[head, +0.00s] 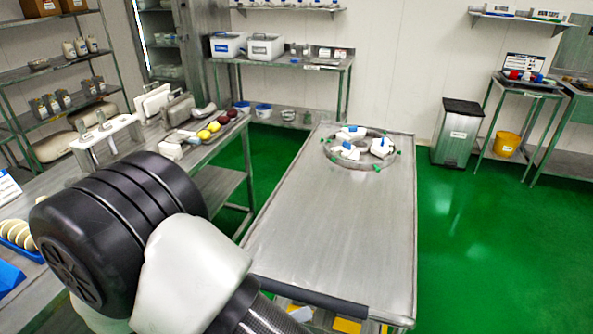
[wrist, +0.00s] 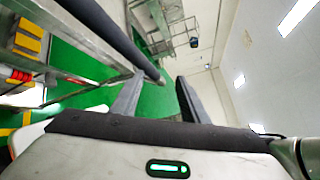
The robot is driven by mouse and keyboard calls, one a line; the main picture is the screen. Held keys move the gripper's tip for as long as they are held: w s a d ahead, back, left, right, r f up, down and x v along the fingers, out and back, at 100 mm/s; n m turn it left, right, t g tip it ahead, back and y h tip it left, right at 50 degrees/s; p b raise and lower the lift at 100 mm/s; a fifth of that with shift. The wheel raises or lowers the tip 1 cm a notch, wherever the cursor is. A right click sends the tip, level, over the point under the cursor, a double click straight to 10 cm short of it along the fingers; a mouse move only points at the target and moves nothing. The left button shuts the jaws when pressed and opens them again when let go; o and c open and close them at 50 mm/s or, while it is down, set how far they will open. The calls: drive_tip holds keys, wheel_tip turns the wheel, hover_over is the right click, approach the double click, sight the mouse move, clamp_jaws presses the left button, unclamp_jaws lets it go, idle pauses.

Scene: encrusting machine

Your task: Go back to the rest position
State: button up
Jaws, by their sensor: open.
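My gripper (wrist: 158,98) shows in the wrist view with its two dark fingers spread apart and nothing between them. It points out over the green floor, beside a metal table frame on the left of that view. In the head view my black and white arm fills the lower left, and my gripper is hidden there. The steel table (head: 330,230) stands in front of me, with a round ring fixture (head: 327,158) holding white and blue parts near its far end.
A side bench (head: 225,180) on the left holds fruit, a white rack (head: 105,140) and a blue tray (head: 25,245). Green floor (head: 470,250) is clear on the right.

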drive_tip(key=d+r+m+y+p, duration=0.2)
drive_tip(key=d+r+m+y, duration=0.3)
drive_tip(key=r+m, duration=0.3)
drive_tip(key=d+r+m+g+y+p, duration=0.1)
drive_tip(key=d+r+m+y, duration=0.4)
drive_tip(key=r+m, duration=0.4)
drive_tip(key=d+r+m+y+p, duration=0.2)
drive_tip(key=d+r+m+y, duration=0.3)
drive_tip(key=m, duration=1.3)
drive_tip(key=shift+s+d+r+g+p, duration=0.15)
drive_tip(key=shift+d+r+g+p, duration=0.2)
drive_tip(key=shift+r, duration=1.35)
